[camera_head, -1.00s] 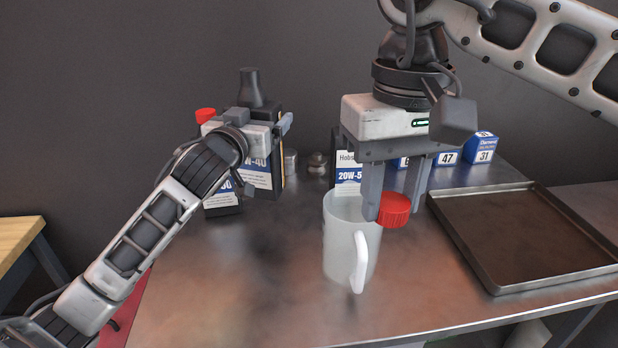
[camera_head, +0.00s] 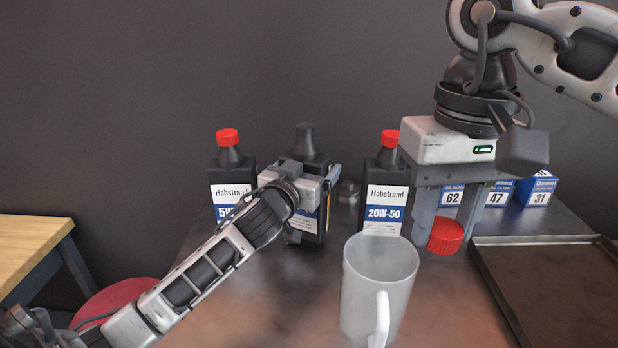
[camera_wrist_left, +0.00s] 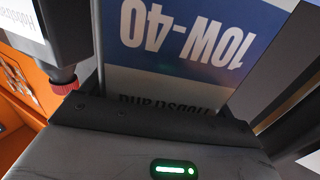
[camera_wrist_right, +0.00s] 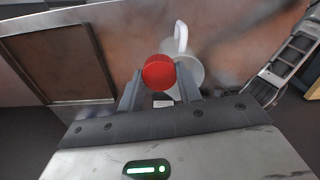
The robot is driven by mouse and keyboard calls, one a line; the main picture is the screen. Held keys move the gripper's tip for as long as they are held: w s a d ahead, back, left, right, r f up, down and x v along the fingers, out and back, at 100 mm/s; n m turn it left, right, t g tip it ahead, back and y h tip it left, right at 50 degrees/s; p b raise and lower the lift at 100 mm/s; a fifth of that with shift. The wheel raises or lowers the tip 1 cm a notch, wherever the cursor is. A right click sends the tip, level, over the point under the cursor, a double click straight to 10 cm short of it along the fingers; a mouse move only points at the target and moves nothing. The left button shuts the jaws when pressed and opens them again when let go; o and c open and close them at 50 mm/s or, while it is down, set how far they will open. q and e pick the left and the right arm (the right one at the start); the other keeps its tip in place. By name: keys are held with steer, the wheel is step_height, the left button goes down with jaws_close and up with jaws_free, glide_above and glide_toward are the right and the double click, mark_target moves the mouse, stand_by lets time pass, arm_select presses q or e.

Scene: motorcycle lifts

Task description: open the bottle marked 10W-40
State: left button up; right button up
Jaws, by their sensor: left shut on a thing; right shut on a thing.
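The 10W-40 bottle (camera_head: 305,140) is dark and upright, with a bare dark neck and no red cap on it. Its blue and white label (camera_wrist_left: 190,35) fills the left wrist view, upside down. My left gripper (camera_head: 306,180) is shut around this bottle's body and hides part of the label in the head view. I cannot tell whether its base touches the table. My right gripper (camera_head: 446,222) is shut on a red cap (camera_head: 446,237), held in the air right of the jug; the cap also shows in the right wrist view (camera_wrist_right: 158,72).
A translucent jug (camera_head: 378,280) stands in front. Red-capped bottles marked 5W (camera_head: 230,185), the rest hidden, and 20W-50 (camera_head: 384,195) flank the held bottle. Several filter boxes (camera_head: 540,190) stand behind the right gripper. A dark tray (camera_head: 555,285) lies at right.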

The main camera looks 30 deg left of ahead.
arm_select(q)
steer(key=shift+f, duration=0.8)
steer(key=o, duration=1.6)
steer(key=shift+f, duration=0.2)
steer(key=shift+o, duration=0.5)
steer(key=shift+s+r, duration=0.1)
steer(key=shift+r, duration=0.1)
